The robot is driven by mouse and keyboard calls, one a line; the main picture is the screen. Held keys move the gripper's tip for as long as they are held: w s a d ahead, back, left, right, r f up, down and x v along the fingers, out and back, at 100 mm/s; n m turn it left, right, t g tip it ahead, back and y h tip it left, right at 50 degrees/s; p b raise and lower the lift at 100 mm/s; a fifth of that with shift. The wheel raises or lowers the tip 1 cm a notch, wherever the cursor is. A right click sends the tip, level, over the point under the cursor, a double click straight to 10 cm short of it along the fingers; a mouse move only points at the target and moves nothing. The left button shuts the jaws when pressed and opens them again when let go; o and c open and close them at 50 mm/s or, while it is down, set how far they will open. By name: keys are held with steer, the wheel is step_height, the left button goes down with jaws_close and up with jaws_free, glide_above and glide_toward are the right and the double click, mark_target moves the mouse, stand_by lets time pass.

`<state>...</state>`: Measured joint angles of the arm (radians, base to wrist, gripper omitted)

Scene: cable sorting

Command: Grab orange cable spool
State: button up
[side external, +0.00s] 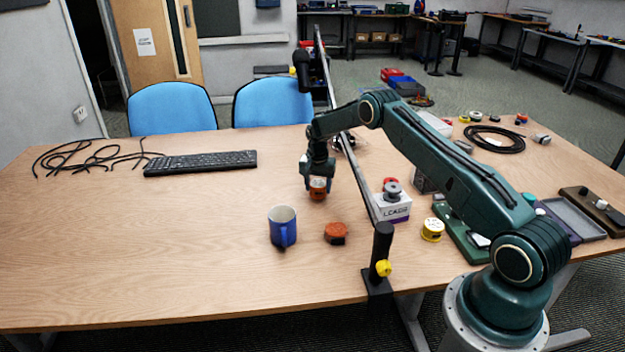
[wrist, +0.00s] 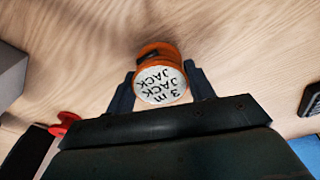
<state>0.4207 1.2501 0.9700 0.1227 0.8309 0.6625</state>
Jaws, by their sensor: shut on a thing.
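The orange cable spool (side external: 318,194) is between the fingers of my gripper (side external: 318,184), near the middle of the table. In the wrist view the spool (wrist: 152,52) shows its white round label, marked "3 m JACK", toward the camera. My gripper (wrist: 162,82) is shut on it, with one dark finger on each side. I cannot tell whether the spool's underside touches the table. A second, orange-red spool-like piece (side external: 336,233) lies on the table nearer the front, apart from my gripper.
A blue mug (side external: 282,228) stands front left of my gripper. A black stand pole (side external: 381,250) rises nearby. A keyboard (side external: 200,163) lies left; the front-left table is clear.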

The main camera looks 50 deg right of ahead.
mark_target(318, 183)
step_height(318, 183, up, 19)
steer(key=shift+f, duration=0.15)
stand_by(0.4)
stand_by(0.5)
